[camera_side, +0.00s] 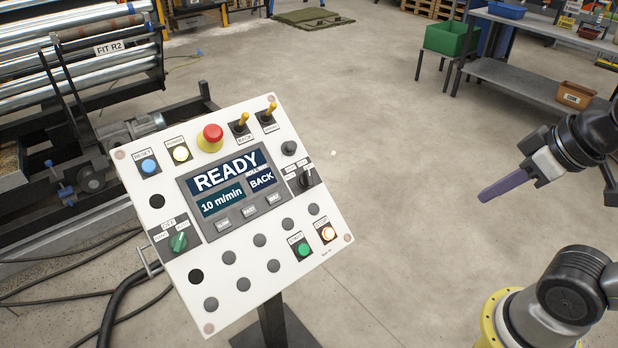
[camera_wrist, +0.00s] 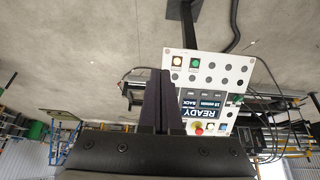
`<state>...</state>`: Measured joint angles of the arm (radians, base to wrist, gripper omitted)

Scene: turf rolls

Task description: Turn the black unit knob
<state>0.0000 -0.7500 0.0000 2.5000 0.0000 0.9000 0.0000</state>
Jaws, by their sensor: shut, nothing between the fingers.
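The control panel (camera_side: 183,280) stands on a post, its white face tilted. The black unit knob (camera_side: 306,178) is on the panel's right side, beside the screen, with a pale pointer line on it. My gripper (camera_side: 482,198) is at the right, well apart from the panel, with its purple-grey fingers shut and empty. In the wrist view, my dark fingers (camera_wrist: 160,72) stand together in front of the left edge of the upside-down panel (camera_wrist: 217,60). The black knob cannot be made out there, and the fingers seem to cover it.
The screen (camera_side: 222,182) reads READY, 10 m/min and BACK. A green knob (camera_side: 179,241), red mushroom button (camera_side: 212,134), two yellow-tipped levers and lit buttons share the panel. A roller machine (camera_side: 80,60) stands at the left. The space between gripper and panel is clear.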

